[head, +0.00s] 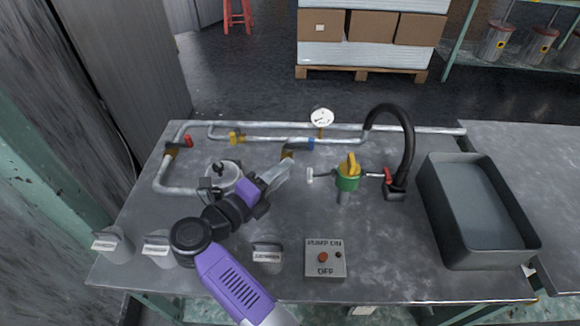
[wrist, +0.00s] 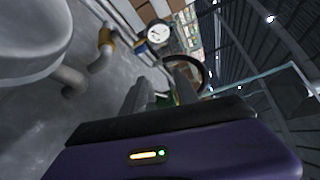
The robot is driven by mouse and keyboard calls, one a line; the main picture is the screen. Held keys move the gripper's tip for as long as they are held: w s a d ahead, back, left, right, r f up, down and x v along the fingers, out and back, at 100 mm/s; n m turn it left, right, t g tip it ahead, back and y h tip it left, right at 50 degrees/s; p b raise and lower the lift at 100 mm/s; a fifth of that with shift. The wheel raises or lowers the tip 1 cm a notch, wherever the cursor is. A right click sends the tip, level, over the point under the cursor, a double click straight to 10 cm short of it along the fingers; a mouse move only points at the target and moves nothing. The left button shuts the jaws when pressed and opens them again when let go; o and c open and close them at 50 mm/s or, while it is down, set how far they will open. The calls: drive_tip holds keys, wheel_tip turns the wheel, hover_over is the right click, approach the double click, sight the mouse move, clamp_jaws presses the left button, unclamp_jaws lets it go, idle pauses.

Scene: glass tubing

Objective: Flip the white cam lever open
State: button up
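The white cam lever (head: 310,174) stands on the left end of the short pipe that leads into the green valve body (head: 347,182) with a yellow handle (head: 351,163). My gripper (head: 286,170) is above the table to the left of the lever, with its fingers pointing up and to the right in the head view. A gap separates it from the lever. In the wrist view my gripper (wrist: 162,82) shows two fingers apart with nothing held between them. A bit of green shows between the fingers there; the white lever cannot be made out.
A blue-handled valve (head: 300,145) is just behind the fingers. A round vessel (head: 224,175) stands left of my gripper. A red lever (head: 387,175) and black hose (head: 408,140) are right of the green body. A pressure gauge (head: 321,118), pump switch box (head: 325,258) and grey bin (head: 455,220) surround the area.

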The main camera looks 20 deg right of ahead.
sight(310, 174)
drive_tip(key=shift+w+d+f+m+g+b, duration=0.1)
drive_tip(key=shift+w+d+f+m+g, duration=0.2)
drive_tip(key=shift+d+f, duration=0.75)
drive_tip(key=shift+w+d+f+m+g+b, duration=0.1)
drive_tip(key=shift+d+f+g, duration=0.4)
drive_tip(key=shift+d, duration=1)
drive_tip(key=shift+w+d+f+m+g+b, duration=0.1)
drive_tip(key=shift+w+d+f+g, duration=0.15)
drive_tip(key=shift+d+f, duration=0.8)
drive_tip(key=shift+d+r, duration=0.25)
